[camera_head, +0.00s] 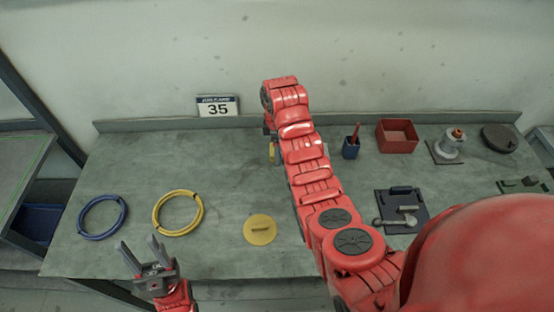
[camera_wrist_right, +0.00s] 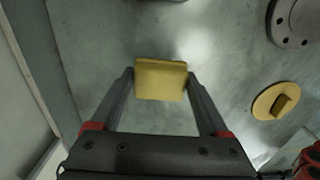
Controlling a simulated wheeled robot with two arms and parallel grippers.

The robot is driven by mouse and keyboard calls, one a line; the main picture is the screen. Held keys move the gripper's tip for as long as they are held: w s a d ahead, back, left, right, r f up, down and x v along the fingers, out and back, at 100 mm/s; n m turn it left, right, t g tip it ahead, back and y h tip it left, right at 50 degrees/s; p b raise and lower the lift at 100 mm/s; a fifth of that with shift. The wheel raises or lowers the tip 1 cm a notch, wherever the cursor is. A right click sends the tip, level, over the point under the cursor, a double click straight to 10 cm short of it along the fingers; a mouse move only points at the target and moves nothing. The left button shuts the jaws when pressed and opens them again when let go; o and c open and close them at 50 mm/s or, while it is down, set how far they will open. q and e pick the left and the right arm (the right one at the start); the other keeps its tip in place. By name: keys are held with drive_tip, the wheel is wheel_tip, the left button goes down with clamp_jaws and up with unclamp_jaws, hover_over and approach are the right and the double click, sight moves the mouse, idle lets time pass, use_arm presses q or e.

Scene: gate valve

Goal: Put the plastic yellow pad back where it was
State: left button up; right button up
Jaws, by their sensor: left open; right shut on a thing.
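The plastic yellow pad (camera_wrist_right: 161,80) is a squarish yellow piece between the fingertips of my right gripper (camera_wrist_right: 160,76) in the right wrist view. The right gripper is shut on it. In the head view a small yellow part of the pad (camera_head: 271,152) shows beside the far end of my right arm, over the back of the bench; the arm hides most of that gripper. My left gripper (camera_head: 139,246) is open and empty at the bench's front left edge. Whether the pad touches the bench, I cannot tell.
On the grey bench (camera_head: 130,165) are a blue ring (camera_head: 83,233), a yellow ring (camera_head: 157,228), and a yellow disc with a handle (camera_head: 260,238). Right of my arm are a blue cup (camera_head: 350,151), a red box (camera_head: 397,146) and a dark plate (camera_head: 388,222). The back left is clear.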

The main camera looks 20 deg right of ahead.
wheel_tip(320, 180, down, 3)
drive_tip(key=shift+s+f+p, duration=0.1)
drive_tip(key=shift+s+p, duration=0.05)
drive_tip(key=shift+p, duration=1.1)
drive_tip(key=shift+f, duration=0.35)
drive_tip(key=o, duration=1.3)
